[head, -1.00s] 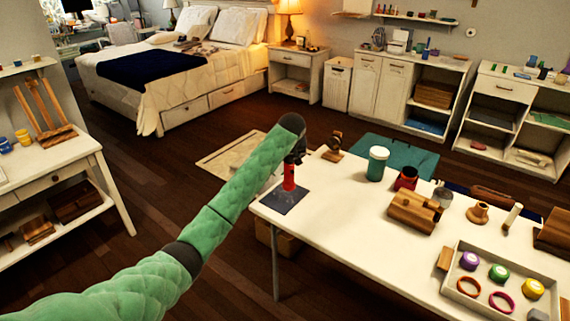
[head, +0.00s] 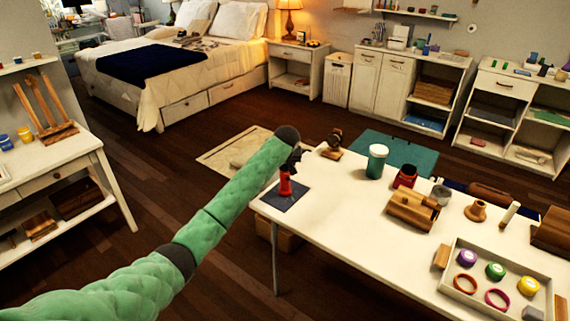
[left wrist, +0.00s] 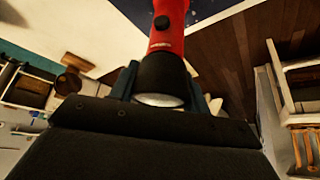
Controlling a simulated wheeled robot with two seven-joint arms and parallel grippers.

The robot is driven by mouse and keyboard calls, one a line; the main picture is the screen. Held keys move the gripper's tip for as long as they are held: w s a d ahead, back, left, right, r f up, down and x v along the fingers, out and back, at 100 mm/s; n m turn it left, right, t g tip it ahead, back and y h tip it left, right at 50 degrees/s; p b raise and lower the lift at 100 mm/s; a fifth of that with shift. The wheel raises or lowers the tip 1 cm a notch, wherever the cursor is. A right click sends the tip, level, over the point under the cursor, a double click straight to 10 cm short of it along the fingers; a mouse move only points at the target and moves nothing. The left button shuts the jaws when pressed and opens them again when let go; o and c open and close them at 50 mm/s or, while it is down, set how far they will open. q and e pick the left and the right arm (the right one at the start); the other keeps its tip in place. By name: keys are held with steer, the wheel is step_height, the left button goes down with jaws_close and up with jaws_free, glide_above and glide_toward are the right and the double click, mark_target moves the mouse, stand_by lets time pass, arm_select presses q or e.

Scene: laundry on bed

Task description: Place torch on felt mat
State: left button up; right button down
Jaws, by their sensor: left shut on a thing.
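The torch is red with a black head. In the head view the torch (head: 285,185) stands upright over the dark grey felt mat (head: 291,202) at the table's near left corner. Its lower end appears to meet the mat, but I cannot tell for sure that it touches. My left gripper (head: 291,163) is shut on the torch's upper part, from above. In the left wrist view the torch (left wrist: 168,38) sits between the two fingers (left wrist: 160,88), its black lens end toward the camera. My right gripper is out of view.
The table is bare right of the mat.

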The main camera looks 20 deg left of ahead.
arm_select(q)
steer(key=o, duration=1.5)
steer(key=shift+f, duration=0.1)
steer(key=shift+c, duration=0.2)
